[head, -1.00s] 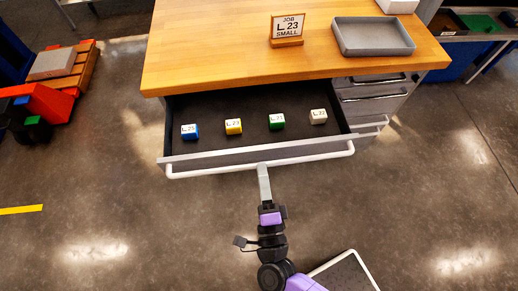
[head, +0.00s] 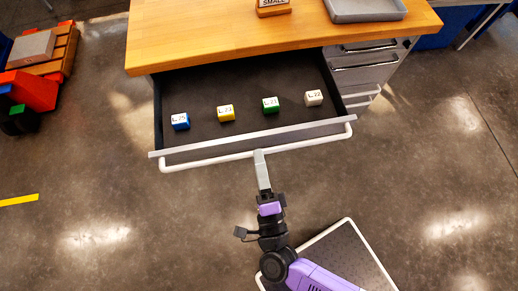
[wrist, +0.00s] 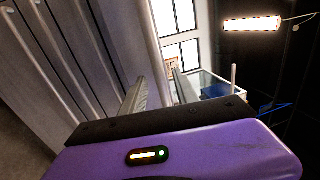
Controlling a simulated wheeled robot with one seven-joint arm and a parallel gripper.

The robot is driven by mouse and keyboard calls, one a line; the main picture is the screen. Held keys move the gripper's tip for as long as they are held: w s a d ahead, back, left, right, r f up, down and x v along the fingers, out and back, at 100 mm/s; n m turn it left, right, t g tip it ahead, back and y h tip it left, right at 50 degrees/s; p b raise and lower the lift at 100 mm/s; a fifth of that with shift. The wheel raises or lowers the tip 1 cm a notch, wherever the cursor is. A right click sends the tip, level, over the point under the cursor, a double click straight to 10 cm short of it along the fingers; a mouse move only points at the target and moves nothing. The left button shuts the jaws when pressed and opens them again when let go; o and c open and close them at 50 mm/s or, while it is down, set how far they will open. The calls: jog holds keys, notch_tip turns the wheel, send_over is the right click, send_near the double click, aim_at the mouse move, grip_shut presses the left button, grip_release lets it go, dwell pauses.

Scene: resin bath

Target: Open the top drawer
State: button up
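The top drawer (head: 250,139) of the workbench is pulled well out, its dark inside showing from above. A long white bar handle (head: 205,162) runs along its front. My gripper (head: 259,156) is at the middle of this bar, its fingers closed about it. In the wrist view the two grey fingers (wrist: 160,92) point away from the camera with a pale bar between them; the exact contact is hard to see.
The wooden bench top (head: 220,35) holds a grey tray (head: 365,8) and a job sign (head: 273,7). More closed drawers (head: 365,75) are at the right. A red-orange cart or pallet (head: 38,80) stands at far left.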

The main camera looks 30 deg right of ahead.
jog(key=b+v, duration=0.1)
jog(key=v, duration=0.6)
jog(key=shift+s, duration=0.35)
jog(key=shift+a+f, duration=0.1)
jog(key=shift+a, duration=0.05)
dwell(0.3)
